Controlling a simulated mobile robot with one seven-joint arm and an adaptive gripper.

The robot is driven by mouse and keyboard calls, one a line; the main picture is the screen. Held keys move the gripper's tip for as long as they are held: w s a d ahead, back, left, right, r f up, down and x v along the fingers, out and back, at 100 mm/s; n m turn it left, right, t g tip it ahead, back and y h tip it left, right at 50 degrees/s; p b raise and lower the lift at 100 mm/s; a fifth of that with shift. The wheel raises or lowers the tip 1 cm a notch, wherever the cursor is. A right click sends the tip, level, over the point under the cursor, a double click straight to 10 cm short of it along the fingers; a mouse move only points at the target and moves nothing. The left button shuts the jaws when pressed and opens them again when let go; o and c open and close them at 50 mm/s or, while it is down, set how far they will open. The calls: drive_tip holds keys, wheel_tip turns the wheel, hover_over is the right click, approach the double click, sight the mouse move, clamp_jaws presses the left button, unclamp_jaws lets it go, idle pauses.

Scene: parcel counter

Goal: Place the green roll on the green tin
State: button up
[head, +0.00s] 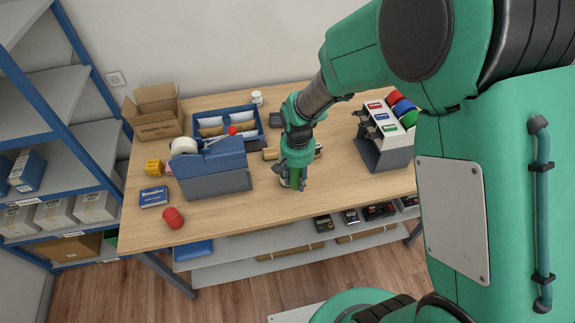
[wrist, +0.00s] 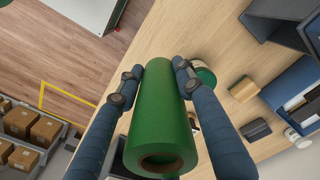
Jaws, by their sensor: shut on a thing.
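The green roll (wrist: 160,110) is a long green cylinder with a brown hollow core at its near end. My gripper (wrist: 155,72) is shut on it, with one dark finger on each side. In the head view the roll (head: 297,180) shows upright below my gripper (head: 294,172), over the front middle of the table. A round thing with a pale top and a green side, apparently the green tin (wrist: 206,76), stands just beyond the right finger in the wrist view, partly hidden by it. In the head view my gripper mostly hides that spot. I cannot tell whether roll and tin touch.
The blue-grey tape dispenser (head: 213,170) stands left of my gripper. A blue tray (head: 222,117) is behind it. A grey rack with coloured rolls (head: 383,140) stands to the right. A red roll (head: 172,218) and a blue box (head: 153,197) are at the table's left. The front right is clear.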

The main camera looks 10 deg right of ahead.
drive_tip(key=w, duration=0.6)
drive_tip(key=w+f, duration=0.1)
drive_tip(key=w, duration=0.2)
drive_tip(key=shift+w+a, duration=0.35)
drive_tip(key=shift+w, duration=0.05)
drive_tip(key=shift+f, duration=1.7)
drive_tip(key=shift+f+b, duration=0.15)
drive_tip(key=shift+b, duration=0.2)
drive_tip(key=o, duration=1.2)
drive_tip(key=shift+o, duration=0.2)
wheel_tip(320, 180, up, 12)
drive_tip(key=p, duration=0.1)
